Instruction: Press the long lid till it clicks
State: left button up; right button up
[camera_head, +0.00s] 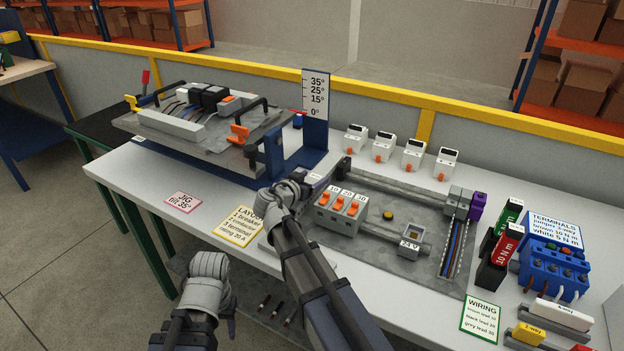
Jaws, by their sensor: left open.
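A long grey strip (400,196), which looks like the long lid, runs along the back of the flat mounting plate (385,262). I cannot tell whether it is fully seated. At its right end, a shorter duct (456,250) stands open with coloured wires inside. My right gripper (292,190) is over the plate's back left corner, left of the strip. Its fingers are partly hidden by its own wrist, so I cannot tell its opening or contact. My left gripper (208,278) is open, low in front of the bench's front edge, away from the plate.
A breaker block (341,207) and a 24 V unit (410,243) stand on the plate. White devices (383,147) line the back. Blue terminals (552,268) and torque drivers (500,245) are at right.

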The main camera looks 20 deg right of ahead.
jog(key=o, duration=0.3)
jog(key=p+v, duration=0.2)
jog(key=v, duration=0.6)
